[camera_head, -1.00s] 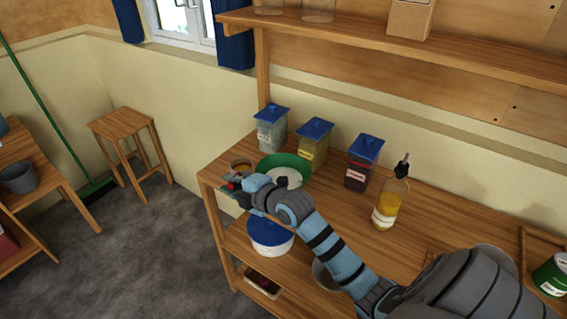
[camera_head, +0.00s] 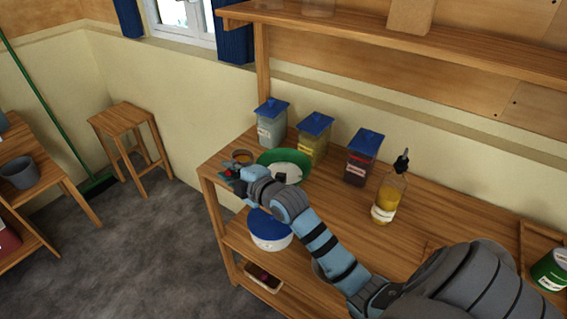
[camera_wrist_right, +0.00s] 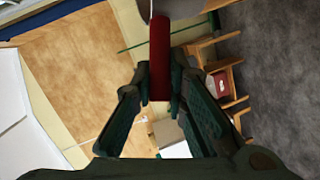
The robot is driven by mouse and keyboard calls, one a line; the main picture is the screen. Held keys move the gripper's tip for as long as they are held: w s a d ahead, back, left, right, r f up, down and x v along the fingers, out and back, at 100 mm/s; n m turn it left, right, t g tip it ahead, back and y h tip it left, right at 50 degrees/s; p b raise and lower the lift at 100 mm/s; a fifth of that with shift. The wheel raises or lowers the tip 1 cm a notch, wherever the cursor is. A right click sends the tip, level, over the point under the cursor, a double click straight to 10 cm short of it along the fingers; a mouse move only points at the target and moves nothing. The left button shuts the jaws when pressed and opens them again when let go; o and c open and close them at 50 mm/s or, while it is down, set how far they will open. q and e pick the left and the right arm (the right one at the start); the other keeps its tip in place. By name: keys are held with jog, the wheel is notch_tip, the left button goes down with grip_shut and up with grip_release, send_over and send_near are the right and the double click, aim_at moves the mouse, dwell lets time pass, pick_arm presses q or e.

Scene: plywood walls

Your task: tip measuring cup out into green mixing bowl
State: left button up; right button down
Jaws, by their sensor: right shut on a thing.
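The green mixing bowl (camera_head: 268,157) stands near the left end of the workbench in the head view, with something pale inside, partly hidden by my right arm. My right gripper (camera_head: 231,174) is at the bowl's left front, near the bench's left corner. It is shut on the measuring cup's red handle (camera_wrist_right: 160,60), which shows between the fingers in the right wrist view. Only part of the grey cup body (camera_wrist_right: 175,8) shows at that view's top edge; its inside is hidden. My left gripper is out of view.
A small round vessel (camera_head: 242,156), brownish inside, shows just behind my right gripper; I cannot tell its exact kind. Blue-lidded jars (camera_head: 272,124) line the back, with an oil bottle (camera_head: 388,198) to the right. A shelf (camera_head: 400,40) hangs above. A blue-lidded tub (camera_head: 270,230) sits below.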

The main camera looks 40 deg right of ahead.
aim_at(242, 163)
jog(key=shift+s+d+r, duration=0.1)
jog(key=shift+d+r, duration=0.25)
jog(key=shift+r, duration=0.05)
jog(key=shift+s+d+r+m+t+y+b, duration=0.15)
jog(key=shift+s+d+r+m+t+b, duration=0.2)
jog(key=shift+d+m, duration=0.2)
jog(key=shift+s+d+r+m+t+y+b, duration=0.15)
jog(key=shift+s+d+r+m+t+b, duration=0.1)
jog(key=shift+d+r+m+t+b, duration=0.25)
jog(key=shift+s+d, duration=0.1)
jog(key=shift+d, duration=0.25)
jog(key=shift+s+d+r+m, duration=0.15)
jog(key=shift+d+m, duration=0.1)
jog(key=shift+m, duration=0.1)
jog(key=shift+s+d+r+m+t+y+p, duration=0.15)
jog(key=shift+s+d+r+m+t+p, duration=0.15)
jog(key=shift+d, duration=0.25)
jog(key=shift+s+d+r+m+t+y+p, duration=0.15)
jog(key=shift+s+d+m+t+p, duration=0.1)
jog(key=shift+d+m+p, duration=0.2)
jog(key=shift+s+d+f+m+t+b, duration=0.2)
jog(key=shift+d+f+m+t+b, duration=0.25)
jog(key=shift+d+m+b, duration=0.25)
jog(key=shift+s+d+r+m+t+b, duration=0.2)
jog(key=shift+d+r+m+t+b, duration=0.15)
jog(key=shift+m+t, duration=0.35)
dwell(0.4)
jog(key=shift+s+d+r+m+t+h+b, duration=0.25)
jog(key=shift+d+m+t+h+b, duration=0.25)
jog(key=shift+m, duration=0.55)
